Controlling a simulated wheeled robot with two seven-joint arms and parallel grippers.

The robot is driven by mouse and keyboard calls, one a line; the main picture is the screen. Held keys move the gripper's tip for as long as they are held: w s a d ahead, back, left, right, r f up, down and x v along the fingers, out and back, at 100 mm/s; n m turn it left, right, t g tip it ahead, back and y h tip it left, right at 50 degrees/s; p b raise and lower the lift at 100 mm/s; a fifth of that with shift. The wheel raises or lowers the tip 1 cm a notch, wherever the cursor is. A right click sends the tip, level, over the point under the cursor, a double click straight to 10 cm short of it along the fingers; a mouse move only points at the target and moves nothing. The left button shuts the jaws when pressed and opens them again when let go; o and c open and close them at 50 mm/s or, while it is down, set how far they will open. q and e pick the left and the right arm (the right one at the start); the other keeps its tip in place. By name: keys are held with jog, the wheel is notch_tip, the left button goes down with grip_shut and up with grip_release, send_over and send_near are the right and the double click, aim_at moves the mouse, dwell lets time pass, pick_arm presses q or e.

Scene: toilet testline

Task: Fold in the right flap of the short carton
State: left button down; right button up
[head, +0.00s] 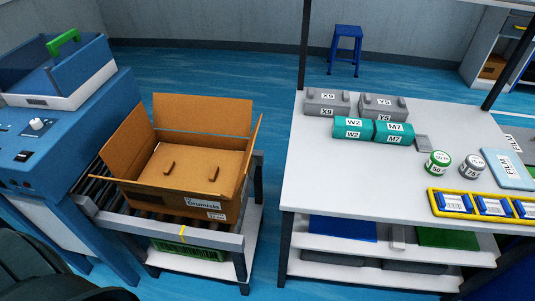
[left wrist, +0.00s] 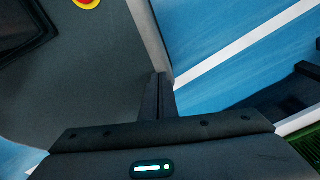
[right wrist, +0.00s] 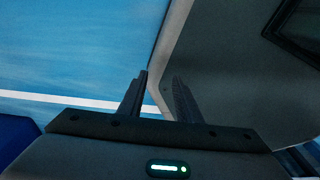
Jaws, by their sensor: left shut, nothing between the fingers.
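The short carton (head: 178,199) is an open brown box with a printed label on its front, standing on a roller conveyor. Its right flap (head: 251,146) stands up, leaning slightly outward. The left flap (head: 128,142) and the back flap (head: 203,110) also stand up. A flat brown surface with two small brown grips (head: 190,161) shows within the opening; I cannot tell whether it is a flap or an insert. My left gripper (left wrist: 160,76) is shut and empty. My right gripper (right wrist: 160,76) is open and empty. Neither gripper shows in the head view, and both are away from the carton.
The roller conveyor (head: 92,190) has a metal front rail. A blue machine (head: 70,125) stands left of it. A white table (head: 330,180) on the right holds grey weights, green cylinders, two round cans and a yellow tray (head: 485,219). A gap separates the conveyor and the table.

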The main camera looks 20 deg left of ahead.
jog(key=shift+a, duration=0.3)
pick_arm(q)
jog(key=shift+a, duration=0.35)
pick_arm(e)
jog(key=shift+o, duration=0.6)
